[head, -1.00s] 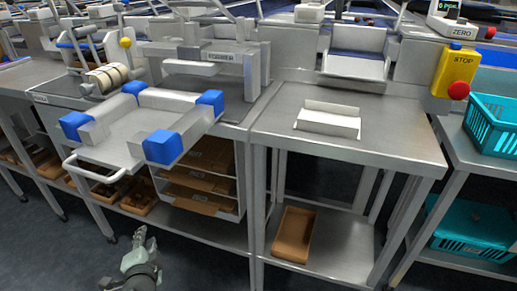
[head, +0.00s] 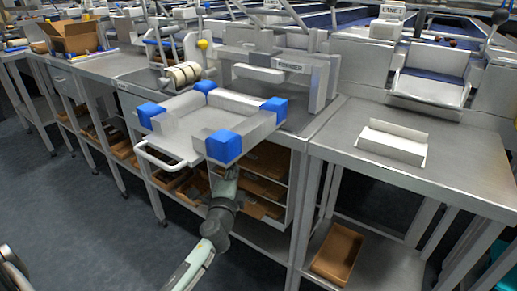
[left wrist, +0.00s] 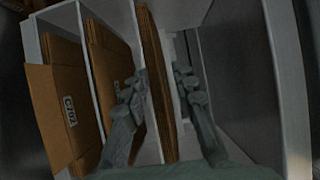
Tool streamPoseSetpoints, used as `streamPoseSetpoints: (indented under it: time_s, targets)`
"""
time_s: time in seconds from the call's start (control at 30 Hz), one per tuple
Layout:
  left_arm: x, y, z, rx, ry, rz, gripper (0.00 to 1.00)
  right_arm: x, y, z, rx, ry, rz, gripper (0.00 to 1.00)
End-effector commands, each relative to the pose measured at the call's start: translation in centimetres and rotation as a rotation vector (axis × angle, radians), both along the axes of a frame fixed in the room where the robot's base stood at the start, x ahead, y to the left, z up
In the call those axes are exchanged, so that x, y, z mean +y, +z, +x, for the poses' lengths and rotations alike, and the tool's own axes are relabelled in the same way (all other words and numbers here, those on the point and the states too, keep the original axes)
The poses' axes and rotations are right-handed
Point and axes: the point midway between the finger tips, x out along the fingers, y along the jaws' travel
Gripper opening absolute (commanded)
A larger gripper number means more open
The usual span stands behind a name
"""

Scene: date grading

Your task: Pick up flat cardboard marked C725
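Flat brown cardboards stand in stacks in a white compartment rack, whose wall shows in the left wrist view (left wrist: 290,80). The leftmost cardboard (left wrist: 55,125) bears a white label that seems to read C702. A middle stack (left wrist: 108,60) has a label partly hidden behind a finger. The third stack (left wrist: 152,40) is seen nearly edge-on. I cannot make out C725 on any of them. My left gripper (left wrist: 162,75) is open in front of the rack, with the third stack's edge between its fingers in the picture. In the head view it (head: 225,178) is partly hidden below the blue-cornered fixture.
The blue-cornered fixture (head: 185,120) overhangs just above my left gripper. Brown trays (head: 195,188) lie on the shelf to its left. A table at right carries a white folded holder (head: 392,145), with a brown tray (head: 338,252) below. The floor at left is clear.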

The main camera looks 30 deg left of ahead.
Motion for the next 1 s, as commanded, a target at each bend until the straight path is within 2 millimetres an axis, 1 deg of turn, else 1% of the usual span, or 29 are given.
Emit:
streamPoseSetpoints:
  time_s: [0.23, 0.4, 0.47, 0.87, 1.0]
  targets:
    - [0.06, -0.07, 0.17, 0.0, -0.001, -0.001, 0.27, 0.03, -0.1, -0.01, 0.0, 0.0, 0.001, 0.4]
    - [0.05, -0.07, 0.15, 0.0, -0.001, -0.001, 0.06, 0.03, -0.1, -0.02, 0.0, 0.0, 0.001, 0.4]
    - [0.05, -0.07, 0.15, 0.0, 0.0, -0.001, 0.0, 0.04, -0.11, -0.03, 0.001, 0.0, 0.001, 0.4]
    - [0.05, 0.05, 0.1, 0.0, -0.001, -0.001, 0.0, 0.05, -0.08, -0.04, 0.001, 0.0, 0.001, 0.4]
    - [0.07, 0.75, -0.22, -0.001, -0.001, 0.0, 0.0, 0.06, 0.05, 0.0, -0.002, 0.001, 0.001, 0.4]
